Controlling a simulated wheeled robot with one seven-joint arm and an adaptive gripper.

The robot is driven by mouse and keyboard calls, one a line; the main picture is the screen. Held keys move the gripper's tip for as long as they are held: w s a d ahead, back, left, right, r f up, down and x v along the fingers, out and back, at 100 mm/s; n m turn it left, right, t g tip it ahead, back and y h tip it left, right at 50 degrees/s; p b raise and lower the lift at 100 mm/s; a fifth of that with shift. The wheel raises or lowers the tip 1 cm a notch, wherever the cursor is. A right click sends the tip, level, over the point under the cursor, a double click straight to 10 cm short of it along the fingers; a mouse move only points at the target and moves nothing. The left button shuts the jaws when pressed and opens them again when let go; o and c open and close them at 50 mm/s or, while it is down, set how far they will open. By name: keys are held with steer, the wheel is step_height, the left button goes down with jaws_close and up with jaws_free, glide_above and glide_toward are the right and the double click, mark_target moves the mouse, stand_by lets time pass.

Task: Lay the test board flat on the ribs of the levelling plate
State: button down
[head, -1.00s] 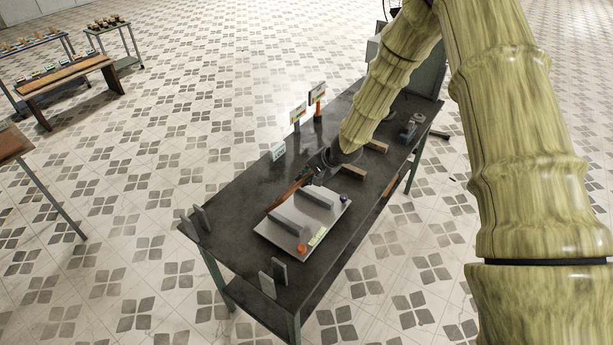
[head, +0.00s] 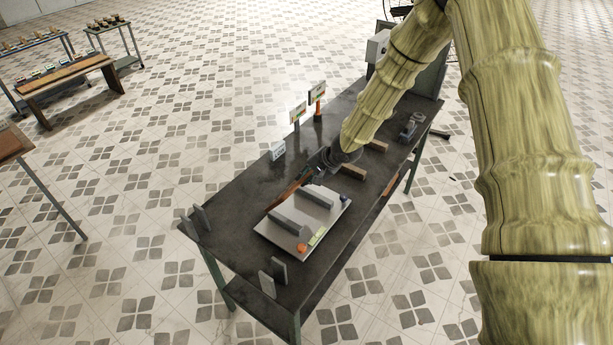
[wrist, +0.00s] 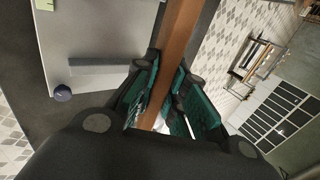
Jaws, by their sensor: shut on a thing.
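My gripper (wrist: 160,95) is shut on the test board (wrist: 177,35), a brown wooden strip, which runs up and away between the green finger pads in the wrist view. In the head view the board (head: 286,192) shows as a thin brown strip beside the far-left edge of the levelling plate, and my gripper (head: 322,168) is at its far end. The levelling plate (head: 284,239) is a light grey slab with two raised grey ribs (head: 315,196). The plate (wrist: 90,35) and one rib (wrist: 98,68) also show in the wrist view. I cannot tell how high the board is held.
The plate has an orange knob (head: 302,247), a dark knob (head: 344,197) and a yellow-green label (head: 317,236). Upright grey pieces (head: 279,270) stand near the dark table's (head: 243,250) near end. Wooden blocks (head: 353,171) lie beyond the plate. Small signs (head: 298,112) stand along the far edge.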

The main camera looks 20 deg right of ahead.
steer(key=shift+f+b, duration=1)
steer(key=shift+f, duration=0.95)
stand_by(0.6)
steer(key=shift+s+d+f+t+y+b, duration=0.55)
steer(key=shift+s+f+t+b, duration=0.15)
steer(key=shift+b, duration=0.85)
steer(key=shift+s+d+f+t+y+b, duration=0.5)
steer(key=shift+f+t+b, duration=0.2)
steer(key=shift+b, duration=0.85)
steer(key=shift+r, duration=0.1)
steer(key=shift+s, duration=0.1)
steer(key=shift+s+d+f+t+y+b, duration=0.2)
steer(key=shift+s+f+t+y+b, duration=0.2)
steer(key=shift+f+b, duration=0.45)
steer(key=shift+s+d+f+t+y+b, duration=0.15)
steer(key=shift+d+f+t+y+b, duration=0.25)
steer(key=shift+b, duration=0.85)
steer(key=shift+s+d+f+t+y+b, duration=0.1)
steer(key=shift+s+f+t+y+b, duration=0.2)
steer(key=shift+f+t+b, duration=0.55)
steer(key=shift+r+g+b, duration=0.2)
steer(key=shift+g+b, duration=0.05)
steer(key=shift+b, duration=0.05)
steer(key=shift+f, duration=0.15)
